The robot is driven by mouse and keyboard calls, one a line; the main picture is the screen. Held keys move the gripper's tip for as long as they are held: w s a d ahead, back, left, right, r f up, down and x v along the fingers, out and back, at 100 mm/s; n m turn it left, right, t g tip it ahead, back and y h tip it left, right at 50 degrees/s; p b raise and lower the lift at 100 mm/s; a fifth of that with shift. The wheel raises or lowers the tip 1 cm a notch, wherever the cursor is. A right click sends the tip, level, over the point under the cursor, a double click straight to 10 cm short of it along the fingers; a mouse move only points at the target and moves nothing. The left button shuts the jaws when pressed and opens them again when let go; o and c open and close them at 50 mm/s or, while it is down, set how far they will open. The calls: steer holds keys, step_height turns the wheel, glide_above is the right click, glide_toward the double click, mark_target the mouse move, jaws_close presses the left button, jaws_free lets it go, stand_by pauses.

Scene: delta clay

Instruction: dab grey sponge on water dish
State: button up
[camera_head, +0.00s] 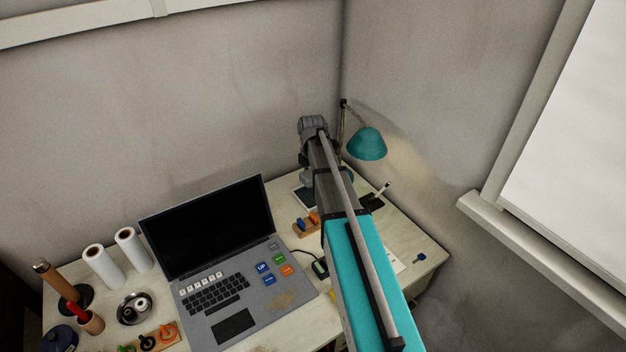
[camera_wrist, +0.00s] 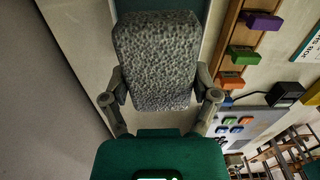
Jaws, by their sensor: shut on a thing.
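My gripper (camera_wrist: 160,97) is shut on the grey sponge (camera_wrist: 157,60), a speckled block held between its two fingers in the wrist view. In the head view my arm hides the sponge and most of the gripper. A flat dark-blue rectangle with a pale edge (camera_head: 300,200) lies on the desk under my wrist, partly hidden. A teal surface (camera_wrist: 211,30) shows behind the sponge in the wrist view. I cannot tell whether either is the water dish, or whether the sponge touches anything.
A wooden rack (camera_head: 304,230) with coloured pieces stands near my wrist; it also shows in the wrist view (camera_wrist: 238,45). An open laptop (camera_head: 228,262) fills the desk's middle. A teal lamp (camera_head: 366,144) stands behind my arm, near the corner. A metal bowl (camera_head: 122,318) stands left.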

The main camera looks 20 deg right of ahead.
steer(key=shift+f, duration=0.1)
stand_by(0.3)
step_height(320, 180, down, 6)
steer(key=b, duration=0.6)
steer(key=shift+f+b, duration=0.4)
steer(key=shift+b, duration=0.15)
stand_by(2.9)
steer(key=shift+r, duration=0.15)
steer(key=shift+r+p, duration=3.35)
steer(key=shift+p, duration=0.2)
step_height(320, 180, up, 7)
steer(key=p, duration=0.7)
glide_above(312, 196)
steer(key=shift+w+f, duration=0.1)
